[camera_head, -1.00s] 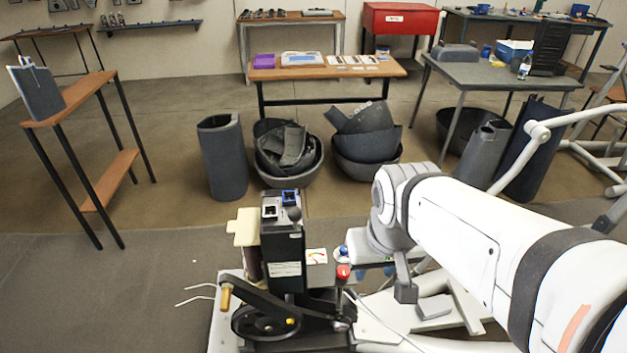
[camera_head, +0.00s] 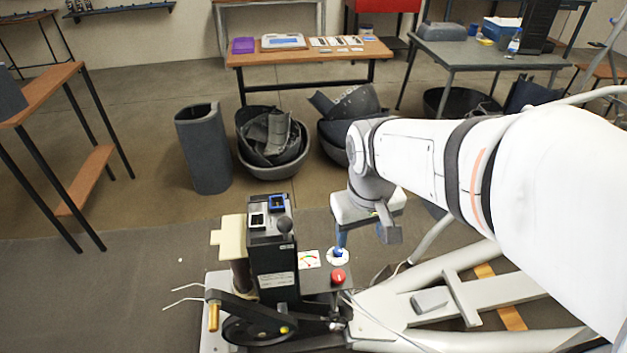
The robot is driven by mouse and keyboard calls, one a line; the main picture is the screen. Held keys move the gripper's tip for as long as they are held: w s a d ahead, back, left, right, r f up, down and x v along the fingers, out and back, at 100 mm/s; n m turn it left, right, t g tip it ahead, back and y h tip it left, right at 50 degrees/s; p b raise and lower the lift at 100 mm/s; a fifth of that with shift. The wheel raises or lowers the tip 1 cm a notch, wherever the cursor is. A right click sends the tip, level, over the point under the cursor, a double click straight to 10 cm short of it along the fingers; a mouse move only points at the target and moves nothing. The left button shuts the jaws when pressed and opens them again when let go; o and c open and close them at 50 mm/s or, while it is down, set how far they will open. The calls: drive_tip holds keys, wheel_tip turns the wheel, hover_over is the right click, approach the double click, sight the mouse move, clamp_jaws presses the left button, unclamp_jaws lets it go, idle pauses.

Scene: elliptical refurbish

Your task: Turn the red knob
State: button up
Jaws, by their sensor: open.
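The red knob (camera_head: 338,277) sits on the dark panel of the black machine (camera_head: 276,262), right of the machine's upright housing. A blue knob (camera_head: 338,255) on a white disc sits just behind it. My gripper (camera_head: 360,238) points down above and slightly right of the two knobs in the picture. One blue finger shows close to the blue knob; whether it touches cannot be told. The other finger is mostly hidden behind the gripper's grey attachment. The jaws are open and hold nothing. The red knob is in full view, apart from the gripper.
A small coloured gauge (camera_head: 309,259) lies left of the knobs. A black lever with a brass handle (camera_head: 213,316) is at the machine's front left. The white frame (camera_head: 395,318) extends right. Grey bins (camera_head: 204,148) and a wooden table (camera_head: 300,62) stand behind.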

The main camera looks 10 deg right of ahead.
drive_tip(key=w+f+n+g+h, duration=0.1)
drive_tip(key=w+f+n+g, duration=0.15)
drive_tip(key=w+f, duration=0.4)
drive_tip(key=n+g+h, duration=0.2)
drive_tip(key=n, duration=0.3)
hover_over(338, 274)
drive_tip(key=w+a, duration=0.2)
wheel_tip(338, 274, down, 9)
drive_tip(key=f, duration=0.5)
drive_tip(key=s+d+f, duration=0.1)
drive_tip(key=f, duration=0.9)
drive_tip(key=shift+s+d+f, duration=0.2)
drive_tip(key=shift+s+d, duration=0.15)
drive_tip(key=shift+c, duration=0.6)
drive_tip(key=c, duration=0.9)
drive_tip(key=shift+o, duration=0.2)
drive_tip(key=shift+m, duration=0.25)
